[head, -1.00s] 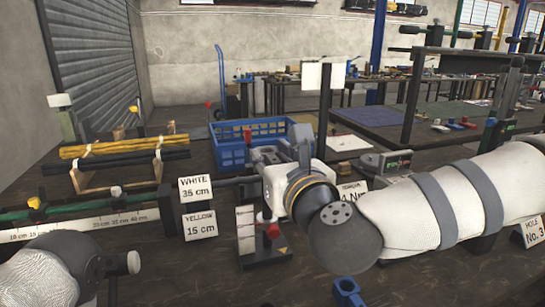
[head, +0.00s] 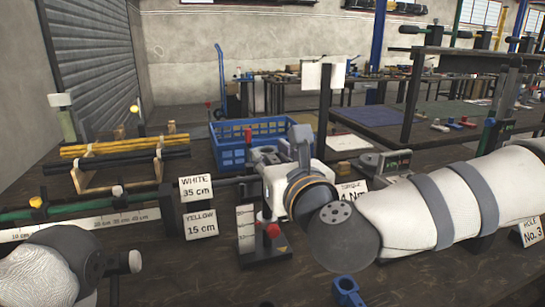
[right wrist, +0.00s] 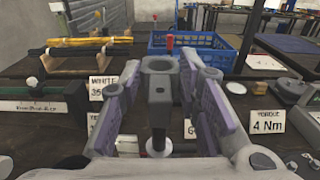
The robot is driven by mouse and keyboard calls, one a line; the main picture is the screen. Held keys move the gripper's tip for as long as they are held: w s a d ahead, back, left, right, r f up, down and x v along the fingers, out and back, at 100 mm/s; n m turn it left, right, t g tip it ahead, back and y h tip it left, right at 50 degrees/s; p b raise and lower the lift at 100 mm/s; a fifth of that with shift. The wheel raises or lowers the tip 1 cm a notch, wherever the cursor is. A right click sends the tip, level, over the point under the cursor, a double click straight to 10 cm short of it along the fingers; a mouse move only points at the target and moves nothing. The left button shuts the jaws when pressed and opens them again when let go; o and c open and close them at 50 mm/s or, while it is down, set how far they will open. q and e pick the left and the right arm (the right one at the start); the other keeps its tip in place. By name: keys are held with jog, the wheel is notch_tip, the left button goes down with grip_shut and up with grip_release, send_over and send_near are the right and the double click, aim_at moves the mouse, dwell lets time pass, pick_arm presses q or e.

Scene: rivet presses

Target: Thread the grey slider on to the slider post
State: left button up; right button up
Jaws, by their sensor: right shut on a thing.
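My right gripper (right wrist: 160,80) is shut on the grey slider (right wrist: 158,66), a grey block with a round hole that opens upward. It is held between the purple-grey fingers in the right wrist view. A dark rod (right wrist: 158,138) with a pale disc at its foot shows below the block; I cannot tell whether it belongs to the slider. In the head view my right gripper (head: 278,158) is partly hidden by its wrist. A red-topped post (head: 248,134) stands behind it; I cannot tell whether this is the slider post. My left gripper is out of view.
A blue crate (head: 232,152) stands behind the right gripper. A rack of yellow and black rods (head: 120,147) is at the left. Sign cards (head: 198,188), a red-knobbed stand (head: 262,250) and a blue part (head: 347,289) are on the dark bench.

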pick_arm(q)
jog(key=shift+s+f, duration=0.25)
pick_arm(e)
jog(key=shift+f, duration=0.55)
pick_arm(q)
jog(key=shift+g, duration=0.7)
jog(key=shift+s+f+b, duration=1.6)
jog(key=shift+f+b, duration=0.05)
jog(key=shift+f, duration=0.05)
pick_arm(e)
jog(key=shift+f, duration=3.75)
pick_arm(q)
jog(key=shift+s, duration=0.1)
pick_arm(e)
jog(key=shift+f, duration=0.15)
